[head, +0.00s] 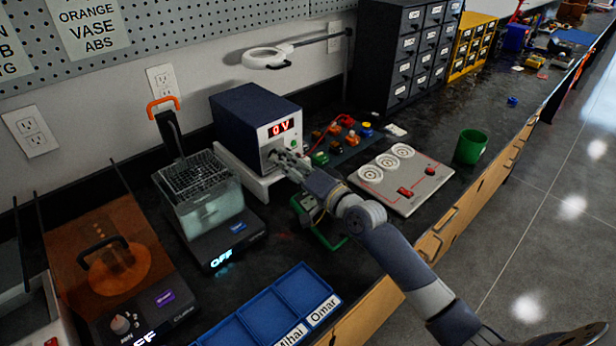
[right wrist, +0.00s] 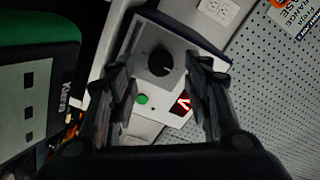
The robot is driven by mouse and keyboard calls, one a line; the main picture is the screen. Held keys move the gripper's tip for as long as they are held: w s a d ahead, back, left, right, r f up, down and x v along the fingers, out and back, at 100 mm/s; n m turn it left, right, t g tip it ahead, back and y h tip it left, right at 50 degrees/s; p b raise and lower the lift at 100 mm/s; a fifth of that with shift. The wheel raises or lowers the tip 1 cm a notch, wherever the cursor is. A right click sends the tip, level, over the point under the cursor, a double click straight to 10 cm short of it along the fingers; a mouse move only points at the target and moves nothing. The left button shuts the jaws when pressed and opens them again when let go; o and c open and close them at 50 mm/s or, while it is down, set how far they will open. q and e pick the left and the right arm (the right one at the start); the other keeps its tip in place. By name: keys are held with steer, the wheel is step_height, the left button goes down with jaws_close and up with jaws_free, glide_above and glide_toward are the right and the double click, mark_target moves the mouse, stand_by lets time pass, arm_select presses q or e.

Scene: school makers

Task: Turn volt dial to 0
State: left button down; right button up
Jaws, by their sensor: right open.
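The power supply (head: 255,115) is a dark blue box with a light front panel, standing on a white stand against the wall. Its red display (head: 281,128) reads "0 V". In the right wrist view its black round volt dial (right wrist: 160,61) sits on the panel, with a green button (right wrist: 142,99) and the red display (right wrist: 182,104) beside it. My right gripper (head: 278,160) is at the panel and hides the dial in the head view. Its fingers (right wrist: 158,75) are open, one on each side of the dial, with gaps visible. My left gripper is out of view.
Left of the power supply stands a basket in a clear tank (head: 205,200). Right of it are a board with coloured parts (head: 340,142), a grey switch panel (head: 400,178) and a green cup (head: 470,146). Blue labelled bins (head: 270,318) lie at the front. A magnifier lamp (head: 268,58) hangs above.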

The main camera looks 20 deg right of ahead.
steer(key=v, duration=0.9)
steer(key=shift+s+d+r, duration=0.1)
steer(key=shift+s, duration=0.15)
